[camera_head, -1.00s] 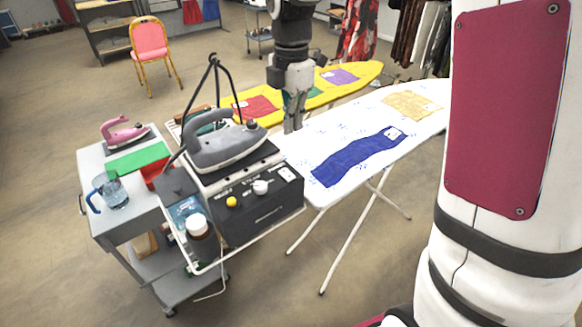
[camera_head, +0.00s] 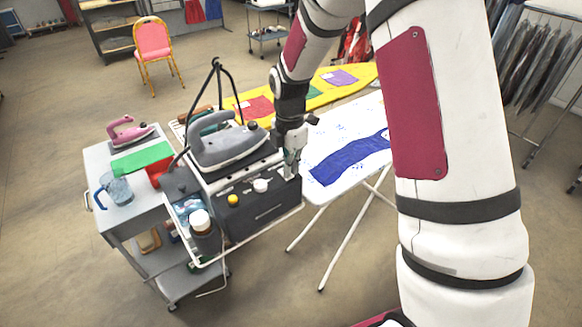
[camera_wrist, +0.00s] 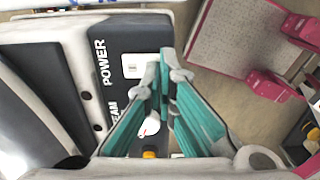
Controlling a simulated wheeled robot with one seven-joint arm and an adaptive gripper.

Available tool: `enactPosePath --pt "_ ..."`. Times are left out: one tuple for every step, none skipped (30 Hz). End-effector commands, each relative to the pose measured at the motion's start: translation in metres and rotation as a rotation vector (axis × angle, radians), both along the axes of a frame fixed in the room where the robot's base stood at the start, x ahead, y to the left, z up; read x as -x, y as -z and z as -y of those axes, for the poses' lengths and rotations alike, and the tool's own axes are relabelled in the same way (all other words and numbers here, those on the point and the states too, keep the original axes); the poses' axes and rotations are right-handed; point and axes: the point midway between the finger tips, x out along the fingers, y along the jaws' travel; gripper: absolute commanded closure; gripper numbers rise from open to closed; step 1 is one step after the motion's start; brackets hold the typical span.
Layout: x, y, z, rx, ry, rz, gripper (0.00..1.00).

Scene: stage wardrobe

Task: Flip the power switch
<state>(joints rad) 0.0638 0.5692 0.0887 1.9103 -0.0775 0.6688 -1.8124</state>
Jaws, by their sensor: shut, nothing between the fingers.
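The power switch (camera_wrist: 132,66) is a white rocker plate on the black front panel (camera_head: 262,212) of the steam iron station, beside the printed word POWER in the wrist view. In the head view my gripper hides it. My gripper (camera_head: 291,172) is at the right end of that panel. In the wrist view, my gripper's fingertips (camera_wrist: 161,68) are together and empty, just right of the switch. I cannot tell whether they touch it. The way the switch is tilted is too small to tell.
A white knob (camera_head: 261,185) and a yellow button (camera_head: 233,199) sit left of the gripper on the panel. A grey iron (camera_head: 228,143) rests on top of the station. A bottle with a white cap (camera_head: 200,219) stands left. The ironing board (camera_head: 335,130) is close on the right.

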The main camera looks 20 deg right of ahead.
Motion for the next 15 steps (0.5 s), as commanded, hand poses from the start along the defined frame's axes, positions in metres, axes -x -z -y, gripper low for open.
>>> enactPosePath --pt "0.0004 0.0022 -0.0002 0.000 0.000 0.000 1.00" --pt "0.0002 0.0032 -0.0002 0.000 0.000 0.001 1.00" --pt "-0.0001 0.0042 -0.0002 0.001 0.000 0.001 1.00" --pt "-0.0003 0.0047 -0.0001 0.001 0.000 0.001 1.00" --pt "-0.0004 0.0050 0.0000 0.000 0.000 0.002 1.00" --pt "-0.0005 0.0052 -0.0001 0.000 0.000 0.002 1.00" --pt "-0.0006 0.0052 0.0000 0.000 0.000 0.002 1.00" --pt "-0.0006 0.0052 0.0000 0.000 0.000 0.002 1.00" --pt "-0.0006 0.0052 0.0000 0.000 0.000 0.002 1.00" --pt "-0.0006 0.0052 0.0000 0.000 0.000 0.002 1.00" --pt "-0.0006 0.0051 0.0000 0.000 0.000 0.002 1.00" --pt "-0.0006 0.0051 0.0000 0.001 0.000 0.001 1.00" --pt "-0.0006 0.0052 0.0000 0.001 0.000 0.001 1.00" --pt "-0.0005 0.0059 0.0001 0.001 0.000 0.001 1.00" --pt "-0.0006 0.0077 0.0003 0.000 0.000 0.001 1.00"
